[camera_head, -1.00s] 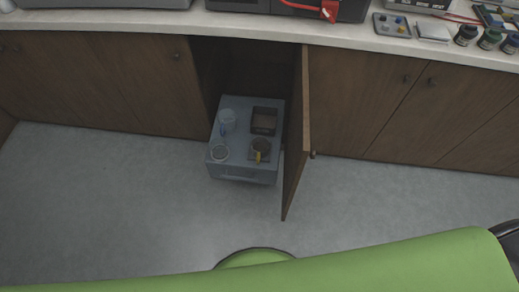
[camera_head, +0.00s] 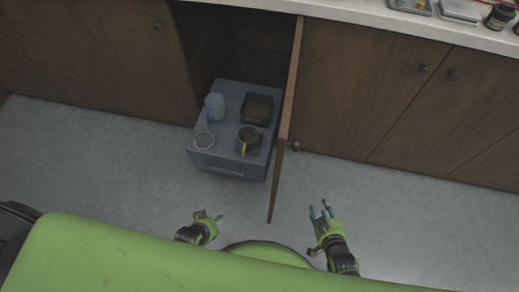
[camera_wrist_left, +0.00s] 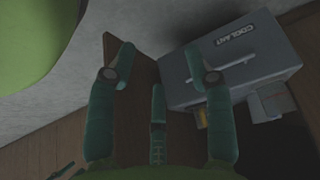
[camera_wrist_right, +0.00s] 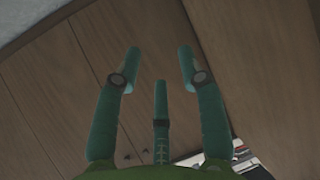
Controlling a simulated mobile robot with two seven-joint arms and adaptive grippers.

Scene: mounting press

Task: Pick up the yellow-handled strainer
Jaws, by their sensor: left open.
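The yellow-handled strainer (camera_head: 248,137) sits at the front right of the top of a grey-blue box in the open cabinet. It looks dark and round, with its yellow handle towards me. My left gripper (camera_head: 212,215) is open and empty, in front of the box and apart from it. In the left wrist view its open fingers (camera_wrist_left: 158,60) are near the box front, and a small yellow-orange patch beside one finger may be the handle. My right gripper (camera_head: 319,206) is open and empty, right of the cabinet door; its spread fingers also show in the right wrist view (camera_wrist_right: 160,60).
The floor in front is clear.

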